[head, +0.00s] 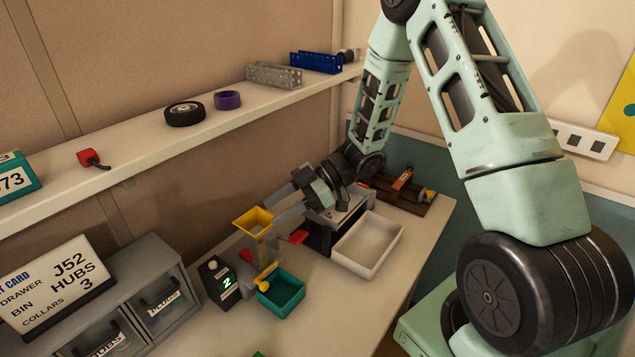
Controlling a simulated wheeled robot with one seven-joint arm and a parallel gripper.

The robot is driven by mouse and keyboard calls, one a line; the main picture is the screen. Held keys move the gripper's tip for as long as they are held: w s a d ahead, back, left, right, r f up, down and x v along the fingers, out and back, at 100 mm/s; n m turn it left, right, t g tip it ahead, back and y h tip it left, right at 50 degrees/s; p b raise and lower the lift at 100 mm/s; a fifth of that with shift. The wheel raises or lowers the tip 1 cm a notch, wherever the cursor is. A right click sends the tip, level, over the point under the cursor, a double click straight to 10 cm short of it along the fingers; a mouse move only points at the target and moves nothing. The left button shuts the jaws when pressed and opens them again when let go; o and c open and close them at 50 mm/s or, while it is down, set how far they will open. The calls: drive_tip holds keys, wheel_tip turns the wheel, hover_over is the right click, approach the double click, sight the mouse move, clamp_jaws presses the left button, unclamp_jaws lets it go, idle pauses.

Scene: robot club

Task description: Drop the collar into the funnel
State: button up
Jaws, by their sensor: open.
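A yellow funnel (253,220) stands upright on the bench, with a yellow chute (265,277) below it. The chute's lower end is at a teal bin (299,300). My gripper (279,212) is just to the right of the funnel, at about the height of its rim in the picture. Its jaws are open, and I see nothing held between them. I cannot make out a collar at the funnel or the gripper. A purple ring (227,100) lies on the shelf; I cannot tell whether it is a collar. The funnel's inside is too small to read.
A white tray (368,245) is at the right. Grey drawers (160,290) and a card sign (58,287) fill the left. The shelf (140,140) holds a wheel (185,113) and brackets.

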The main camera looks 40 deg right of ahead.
drive_tip(key=b+v, duration=0.3)
drive_tip(key=v, duration=1.1)
drive_tip(key=shift+w+r, duration=0.1)
drive_tip(key=shift+w, duration=0.1)
drive_tip(key=w+a+r+m+t+h+b, duration=0.1)
drive_tip(key=w+a+m+t+h, duration=0.2)
drive_tip(key=a, duration=0.5)
drive_tip(key=w+a+r+m+t+h+b, duration=0.1)
drive_tip(key=w+a+m+t+h+b, duration=0.15)
drive_tip(key=w+a+h, duration=0.45)
drive_tip(key=s+a+f+g+h, duration=0.1)
drive_tip(key=s+a+f+g, duration=0.1)
drive_tip(key=s, duration=0.9)
drive_tip(key=s+a+f+m+g, duration=0.1)
drive_tip(key=s+a+g, duration=0.2)
drive_tip(key=s, duration=0.8)
drive_tip(key=s+a+f+m+g+h+b, duration=0.1)
drive_tip(key=s+a+f+g, duration=0.1)
drive_tip(key=s, duration=0.9)
drive_tip(key=shift+s+a+f+g+h, duration=0.15)
drive_tip(key=shift+a+f+g+h, duration=0.2)
drive_tip(key=shift+a+g, duration=0.6)
